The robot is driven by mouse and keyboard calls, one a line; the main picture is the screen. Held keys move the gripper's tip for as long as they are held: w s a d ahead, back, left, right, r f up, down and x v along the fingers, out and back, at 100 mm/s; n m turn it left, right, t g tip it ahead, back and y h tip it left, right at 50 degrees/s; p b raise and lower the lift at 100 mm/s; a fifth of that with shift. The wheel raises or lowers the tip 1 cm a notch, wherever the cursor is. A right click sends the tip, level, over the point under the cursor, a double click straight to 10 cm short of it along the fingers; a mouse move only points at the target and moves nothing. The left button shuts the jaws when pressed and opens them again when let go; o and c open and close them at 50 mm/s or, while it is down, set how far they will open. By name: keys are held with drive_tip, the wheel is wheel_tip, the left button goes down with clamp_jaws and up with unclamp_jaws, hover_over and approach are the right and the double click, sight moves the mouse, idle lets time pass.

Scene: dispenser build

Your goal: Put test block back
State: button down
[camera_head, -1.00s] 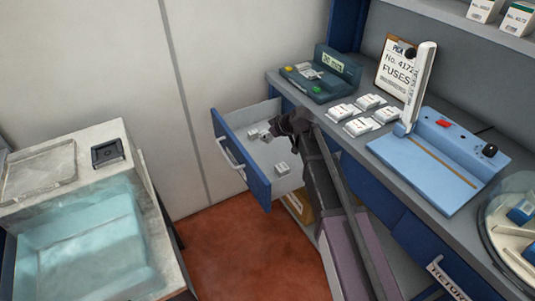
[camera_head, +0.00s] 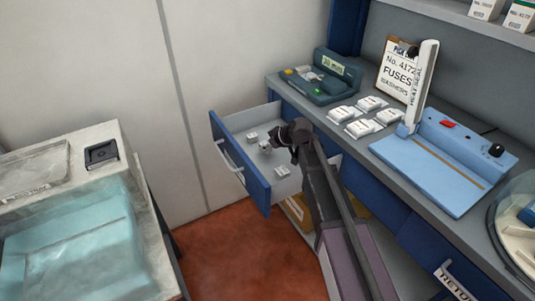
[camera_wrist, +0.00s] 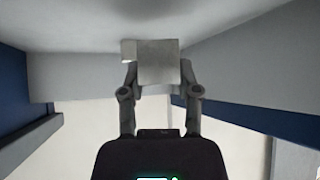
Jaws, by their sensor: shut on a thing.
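The open blue-fronted drawer (camera_head: 240,174) under the counter has a pale inside. My gripper (camera_head: 271,146) reaches over it and is shut on a small light block, the test block (camera_head: 264,146). In the wrist view the test block (camera_wrist: 158,62) sits between both fingertips (camera_wrist: 158,76), in front of the drawer's grey floor and wall. I cannot tell whether it touches the floor. Two similar small blocks lie in the drawer, one toward the back left (camera_head: 252,136) and one nearer the front right (camera_head: 282,170). In the wrist view a small pale shape (camera_wrist: 127,50) shows beside the held block.
A dark green gauge labelled "20 mm" (camera_head: 325,75) stands on the counter (camera_head: 290,92). White packets (camera_head: 357,128), a fuses card (camera_head: 396,75) and a blue heat sealer (camera_head: 445,165) are to its right.

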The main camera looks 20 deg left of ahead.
sight(270, 150)
drive_tip(key=shift+f+b, duration=1.5)
drive_tip(key=shift+f, duration=0.2)
drive_tip(key=shift+f, duration=0.1)
drive_tip(key=shift+c, duration=1.6)
unclamp_jaws()
drive_tip(key=shift+p+v, duration=0.9)
drive_tip(key=shift+v, duration=0.25)
drive_tip(key=p+v, duration=0.3)
drive_tip(key=v, duration=0.2)
drive_tip(key=shift+a, duration=0.15)
drive_tip(key=shift+r+p, duration=0.25)
drive_tip(key=shift+p, duration=0.05)
